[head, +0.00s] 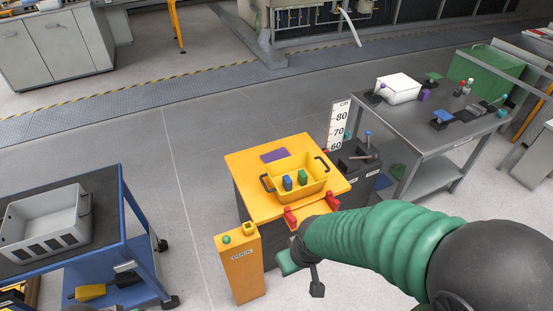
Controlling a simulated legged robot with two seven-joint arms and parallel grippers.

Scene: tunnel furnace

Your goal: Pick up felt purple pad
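The flat purple pad (273,155) lies on the far left part of the yellow table top (243,160), behind a yellow bin (311,190). Nothing covers it. My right arm comes in from the right with a green ribbed sleeve. My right gripper (302,266) hangs in front of the table's near edge, well apart from the pad. The view does not show clearly whether its fingers are open or shut. I see nothing held in it.
The yellow bin holds blue and green pieces (302,177). Two red parts (290,217) sit along the table's near edge. A yellow post (240,268) stands in front. A blue cart (125,235) with a grey crate (45,228) is at left, a grey bench (425,135) at right.

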